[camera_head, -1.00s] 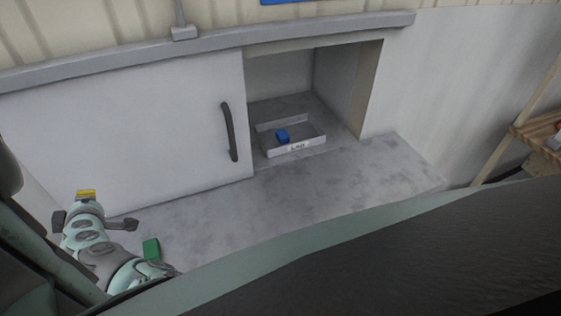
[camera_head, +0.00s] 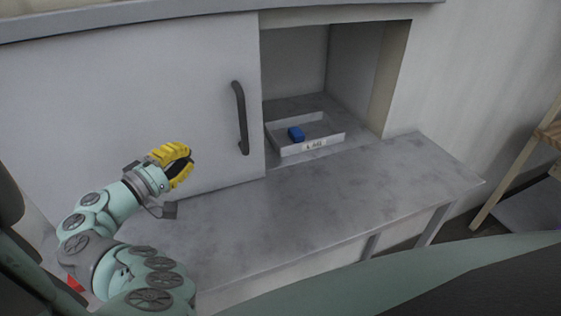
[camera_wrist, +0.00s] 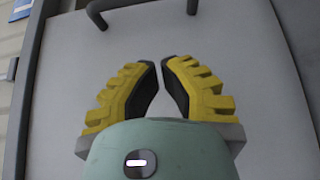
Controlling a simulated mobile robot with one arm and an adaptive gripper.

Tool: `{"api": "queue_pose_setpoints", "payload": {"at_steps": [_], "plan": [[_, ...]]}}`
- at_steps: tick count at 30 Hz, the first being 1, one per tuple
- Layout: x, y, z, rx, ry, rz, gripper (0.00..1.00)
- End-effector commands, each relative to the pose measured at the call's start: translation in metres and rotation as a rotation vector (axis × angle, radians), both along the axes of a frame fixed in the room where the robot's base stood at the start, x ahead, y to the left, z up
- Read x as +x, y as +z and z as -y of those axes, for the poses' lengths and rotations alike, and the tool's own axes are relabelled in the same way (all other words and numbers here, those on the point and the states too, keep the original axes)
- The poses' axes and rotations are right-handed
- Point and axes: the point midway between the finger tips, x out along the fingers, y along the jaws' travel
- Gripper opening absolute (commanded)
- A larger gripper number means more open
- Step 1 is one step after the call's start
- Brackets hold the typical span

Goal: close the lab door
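The lab door is a pale sliding panel (camera_head: 110,100) covering the left part of the cabinet. The right part stands open. A dark upright bar handle (camera_head: 240,118) is near the door's right edge. My gripper (camera_head: 188,163), with yellow ridged fingers, is in front of the door, left of the handle and apart from it. In the wrist view the handle (camera_wrist: 95,14) shows at the top edge, beyond the fingertips (camera_wrist: 160,62). The fingertips are close together with a narrow gap and nothing between them. Whether this counts as shut is unclear.
Inside the opening, a white labelled tray (camera_head: 334,137) holds a blue block (camera_head: 296,134). A grey countertop (camera_head: 320,205) runs in front and is clear there. A wooden rack (camera_head: 515,165) stands at the far right.

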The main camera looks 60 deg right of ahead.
Motion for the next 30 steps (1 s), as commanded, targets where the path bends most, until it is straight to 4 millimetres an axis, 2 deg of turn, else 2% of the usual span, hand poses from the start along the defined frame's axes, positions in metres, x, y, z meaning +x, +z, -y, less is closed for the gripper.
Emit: {"api": "queue_pose_setpoints", "payload": {"at_steps": [1,12,19,24,30], "plan": [[-0.004,0.003,0.011,0.001,-0.015,-0.002,0.0],[-0.004,0.002,0.06,0.004,-0.011,-0.002,0.0],[-0.004,0.001,0.082,0.003,-0.01,0.0,0.0],[-0.022,0.003,0.1,0.002,-0.011,-0.003,0.0],[-0.03,0.0,0.109,0.004,-0.006,-0.001,0.0]]}}
